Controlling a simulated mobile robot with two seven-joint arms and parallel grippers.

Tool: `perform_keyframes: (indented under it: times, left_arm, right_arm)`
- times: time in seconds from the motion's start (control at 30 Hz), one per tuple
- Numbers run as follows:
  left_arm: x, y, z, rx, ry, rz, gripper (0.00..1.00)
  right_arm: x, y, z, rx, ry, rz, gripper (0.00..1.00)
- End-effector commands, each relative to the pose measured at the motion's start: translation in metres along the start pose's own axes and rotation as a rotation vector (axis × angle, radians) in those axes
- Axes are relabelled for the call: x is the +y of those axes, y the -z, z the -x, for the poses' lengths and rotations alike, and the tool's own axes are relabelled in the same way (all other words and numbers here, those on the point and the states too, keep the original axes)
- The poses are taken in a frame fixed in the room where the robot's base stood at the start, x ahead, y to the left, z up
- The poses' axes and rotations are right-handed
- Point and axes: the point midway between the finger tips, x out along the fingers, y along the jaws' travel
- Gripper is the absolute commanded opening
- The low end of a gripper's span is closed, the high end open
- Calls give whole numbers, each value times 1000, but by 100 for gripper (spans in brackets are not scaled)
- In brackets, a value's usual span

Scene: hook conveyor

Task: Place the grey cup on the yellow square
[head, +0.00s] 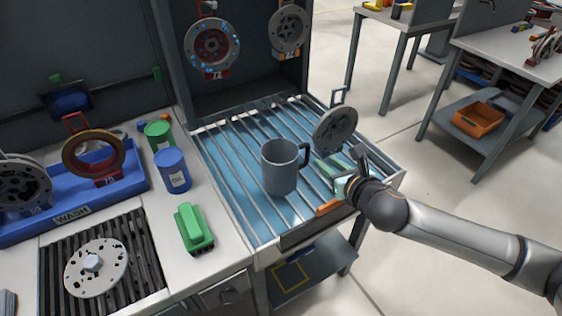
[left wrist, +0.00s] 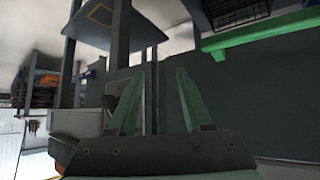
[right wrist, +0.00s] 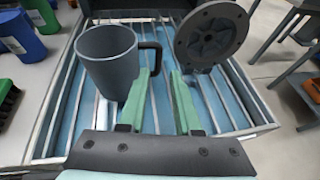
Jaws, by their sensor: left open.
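The grey cup (head: 279,168) stands upright on the slatted blue rack, its handle toward the right. It also shows in the right wrist view (right wrist: 106,62). My right gripper (right wrist: 161,73) is open and empty, its green fingers pointing over the rack just short of the cup's handle. In the head view it is at the rack's right side (head: 325,172), partly covered by its wrist. A yellow square outline (head: 291,275) lies on the lower shelf below the rack; part of a yellow marking shows in the left wrist view (left wrist: 101,14). My left gripper (left wrist: 155,72) is open and empty, low before a dark panel.
A grey disc (head: 335,131) stands right of the cup, close to my right gripper. The rack (head: 225,180) has raised edges. Left of it are a green can (head: 158,134), a blue can (head: 173,171) and a green brush (head: 193,229). Free floor lies right.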

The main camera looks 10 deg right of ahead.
Motion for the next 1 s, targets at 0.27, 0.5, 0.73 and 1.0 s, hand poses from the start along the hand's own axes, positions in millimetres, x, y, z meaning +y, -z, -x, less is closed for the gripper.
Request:
perform_keyframes:
  times: [0.27,0.5,0.73,1.0]
  left_arm:
    - [4,-9,-2,-18,-7,1,50]
    - [5,-8,-2,-13,-12,1,50]
    - [6,-7,-5,-8,-15,-2,50]
    - [9,-3,-8,0,-23,-4,50]
  right_arm:
    - [1,0,-46,0,0,-3,32]
    - [1,0,-62,0,-2,-2,32]
    - [3,2,-86,0,-2,-4,32]
    - [3,2,-112,0,-1,-2,32]
